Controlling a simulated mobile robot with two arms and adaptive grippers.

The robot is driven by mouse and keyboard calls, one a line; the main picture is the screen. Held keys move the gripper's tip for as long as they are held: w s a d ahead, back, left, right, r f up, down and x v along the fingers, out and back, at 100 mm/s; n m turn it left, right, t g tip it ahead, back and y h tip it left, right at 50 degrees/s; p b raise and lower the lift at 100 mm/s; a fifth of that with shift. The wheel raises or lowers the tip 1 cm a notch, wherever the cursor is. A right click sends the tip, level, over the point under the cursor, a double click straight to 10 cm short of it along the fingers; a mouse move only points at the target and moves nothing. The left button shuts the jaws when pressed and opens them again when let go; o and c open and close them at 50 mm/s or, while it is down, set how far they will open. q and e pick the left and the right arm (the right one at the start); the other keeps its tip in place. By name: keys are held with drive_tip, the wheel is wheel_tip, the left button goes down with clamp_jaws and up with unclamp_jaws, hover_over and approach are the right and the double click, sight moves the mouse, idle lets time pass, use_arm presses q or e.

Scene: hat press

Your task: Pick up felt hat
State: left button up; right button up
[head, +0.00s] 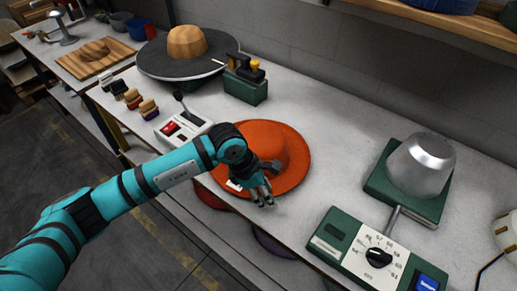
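An orange-red felt hat (291,150) with a wide round brim lies on the grey workbench. My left arm reaches in from the left across the hat's left side. My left gripper (264,199) is over the front part of the brim, beside the crown, with its fingers pointing down toward the bench front. The fingertips appear a little apart, and nothing shows clearly between them. I cannot tell whether they touch the brim. The arm and wrist hide part of the crown and the left brim. My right gripper is not in view.
A metal dome on a green base (420,165) and a green dial box (372,255) stand to the right. A wooden hat block on a dark round plate (188,52), a green box (245,88) and a lever control box (184,128) stand behind and left. A shelf overhangs the upper right.

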use_arm(q)
drive_tip(key=shift+d+f, duration=0.2)
drive_tip(key=shift+f, duration=0.25)
drive_tip(key=shift+c, duration=0.2)
